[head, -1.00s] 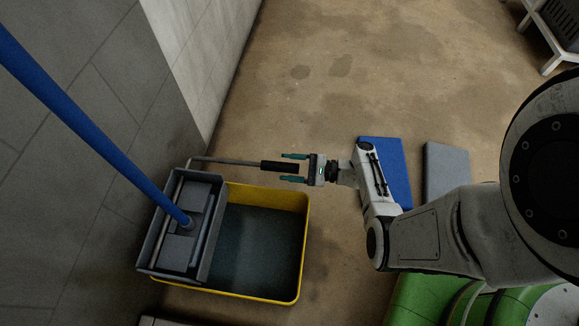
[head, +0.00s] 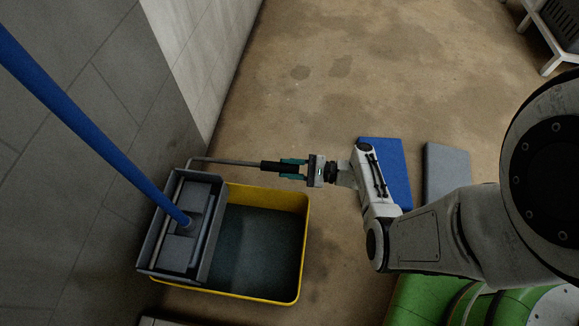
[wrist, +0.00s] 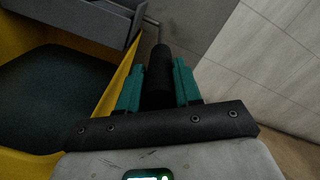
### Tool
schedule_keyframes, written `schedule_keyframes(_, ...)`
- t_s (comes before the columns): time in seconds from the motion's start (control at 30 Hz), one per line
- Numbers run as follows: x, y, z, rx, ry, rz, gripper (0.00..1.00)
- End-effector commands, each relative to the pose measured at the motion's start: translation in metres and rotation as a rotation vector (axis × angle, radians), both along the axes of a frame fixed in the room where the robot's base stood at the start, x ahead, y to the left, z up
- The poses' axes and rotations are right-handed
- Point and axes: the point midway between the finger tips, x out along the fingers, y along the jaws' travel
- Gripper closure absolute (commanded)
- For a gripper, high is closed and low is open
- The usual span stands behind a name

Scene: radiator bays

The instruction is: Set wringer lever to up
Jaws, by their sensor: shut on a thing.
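The wringer lever is a thin grey rod (head: 226,162) with a black grip. It runs from the back corner of the grey wringer (head: 157,232) to the right, beyond the bucket's back edge, and looks roughly level. My gripper (head: 291,168) is shut on the black grip, with a teal finger on each side of it. In the wrist view the black grip (wrist: 159,72) stands between the teal fingers, and they cover its lower sides. The wringer sits on the left part of the yellow bucket (head: 303,240).
A blue mop handle (head: 95,120) slants from the upper left into the wringer. A grey tiled wall (head: 60,150) is close on the left. A blue pad (head: 388,165) and a grey pad (head: 447,172) lie on the floor at right. Floor behind the lever is clear.

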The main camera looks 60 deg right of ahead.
Motion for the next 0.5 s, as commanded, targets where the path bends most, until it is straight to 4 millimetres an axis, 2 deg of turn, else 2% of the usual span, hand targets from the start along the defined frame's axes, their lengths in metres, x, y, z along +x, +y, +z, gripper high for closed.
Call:
schedule_keyframes(0.27,0.001,-0.003,0.003,-0.005,-0.002,-0.004,1.0)
schedule_keyframes(0.5,0.001,-0.003,0.015,-0.014,0.021,-0.002,1.0)
